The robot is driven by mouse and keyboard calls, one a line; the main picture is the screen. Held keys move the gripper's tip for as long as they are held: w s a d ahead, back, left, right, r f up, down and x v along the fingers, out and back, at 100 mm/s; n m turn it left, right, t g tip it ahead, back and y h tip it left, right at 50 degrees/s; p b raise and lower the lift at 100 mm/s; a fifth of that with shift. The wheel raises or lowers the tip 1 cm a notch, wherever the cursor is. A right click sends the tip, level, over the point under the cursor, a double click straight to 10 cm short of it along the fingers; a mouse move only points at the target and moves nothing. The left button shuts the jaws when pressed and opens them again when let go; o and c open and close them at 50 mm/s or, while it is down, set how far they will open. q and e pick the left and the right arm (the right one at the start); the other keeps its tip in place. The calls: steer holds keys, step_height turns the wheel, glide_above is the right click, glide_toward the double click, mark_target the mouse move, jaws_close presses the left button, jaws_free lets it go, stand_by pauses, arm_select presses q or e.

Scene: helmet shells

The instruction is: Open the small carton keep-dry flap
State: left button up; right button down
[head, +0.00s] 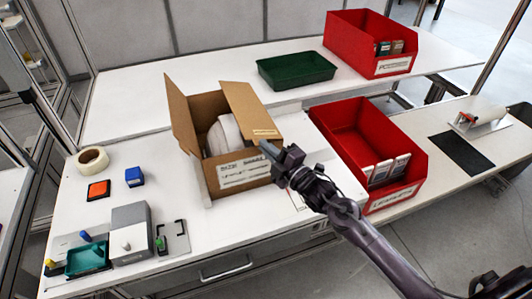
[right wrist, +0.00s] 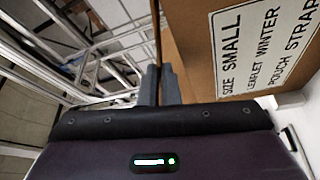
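The small carton (head: 212,178) is a brown cardboard box on the white worktable, with a white label (head: 244,172) on its front; the label also shows in the right wrist view (right wrist: 262,45). Its left flap (head: 181,112) stands up and leans outward. Its right flap (head: 248,106) is raised and slanted, with a small yellowish marking near its lower edge. A rounded white item (head: 224,134) shows inside. My right gripper (head: 267,149) is at the right flap's near edge; in the right wrist view its fingers (right wrist: 160,86) are close together around a thin cardboard edge. My left gripper is out of view.
A red bin (head: 335,128) with white packs stands right of the carton, close to my right arm. Behind are a green tray (head: 282,84) and another red bin (head: 349,47). Tape (head: 92,160), small blocks and a grey device (head: 131,226) lie left. Table front is clear.

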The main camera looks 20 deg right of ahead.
steer(key=d+r+m+t+h, duration=0.2)
steer(key=d+m+h, duration=0.2)
steer(key=m, duration=0.9)
steer(key=d+r+m+t+h, duration=0.2)
steer(key=d+m+h, duration=0.3)
steer(key=m, duration=0.8)
steer(key=shift+w+h+b, duration=0.15)
steer(key=shift+h+b, duration=0.15)
steer(key=shift+h, duration=0.4)
steer(key=shift+f, duration=0.1)
steer(key=c, duration=1.6)
jaws_free()
steer(key=shift+c, duration=0.2)
